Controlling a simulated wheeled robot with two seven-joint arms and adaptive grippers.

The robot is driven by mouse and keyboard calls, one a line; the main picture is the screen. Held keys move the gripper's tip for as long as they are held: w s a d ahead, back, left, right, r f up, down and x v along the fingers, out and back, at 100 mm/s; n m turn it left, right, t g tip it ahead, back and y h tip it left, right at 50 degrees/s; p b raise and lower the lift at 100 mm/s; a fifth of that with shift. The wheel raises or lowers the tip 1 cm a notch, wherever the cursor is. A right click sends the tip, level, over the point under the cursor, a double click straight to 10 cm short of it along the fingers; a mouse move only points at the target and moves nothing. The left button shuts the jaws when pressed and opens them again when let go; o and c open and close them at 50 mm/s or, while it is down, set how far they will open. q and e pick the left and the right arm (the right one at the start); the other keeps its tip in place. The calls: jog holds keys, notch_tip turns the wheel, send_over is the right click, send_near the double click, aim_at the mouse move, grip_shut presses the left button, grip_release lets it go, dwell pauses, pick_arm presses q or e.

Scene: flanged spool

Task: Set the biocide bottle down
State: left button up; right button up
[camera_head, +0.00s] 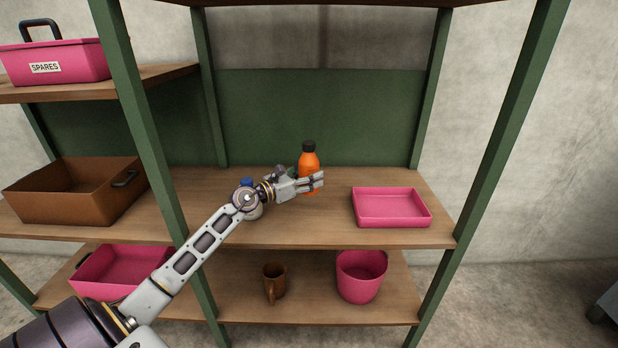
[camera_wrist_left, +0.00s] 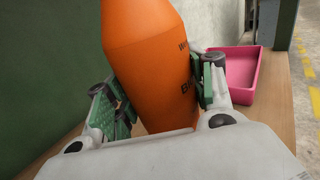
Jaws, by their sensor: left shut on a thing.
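The biocide bottle (camera_head: 308,161) is orange with a black cap and stands upright over the middle shelf in the head view. In the left wrist view the bottle (camera_wrist_left: 150,65) fills the space between the fingers, with part of its dark lettering showing. My left gripper (camera_head: 312,182) is shut on the lower part of the bottle; in the left wrist view its green finger pads (camera_wrist_left: 155,100) press on both sides. My right gripper is not in view.
A shallow pink tray (camera_head: 391,222) sits on the same shelf (camera_head: 330,228) to the right. Green posts (camera_head: 430,90) frame the shelf. A brown cup (camera_head: 273,281) and a pink bucket (camera_head: 349,285) stand below. The shelf between bottle and tray is clear.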

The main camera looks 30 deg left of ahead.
pick_arm(q)
jog(key=shift+f, duration=0.1)
dwell(0.7)
jog(key=shift+s+d+r, duration=0.15)
jog(key=shift+d+r, duration=0.3)
jog(key=shift+d, duration=0.2)
jog(key=s+d+f, duration=0.4)
jog(key=d, duration=0.4)
jog(key=s+d+f+y, duration=0.1)
jog(key=s+d+f, duration=0.3)
jog(key=d, duration=0.5)
jog(key=shift+f+n, duration=0.3)
jog(key=shift+n, duration=0.1)
jog(key=shift+s+d, duration=0.1)
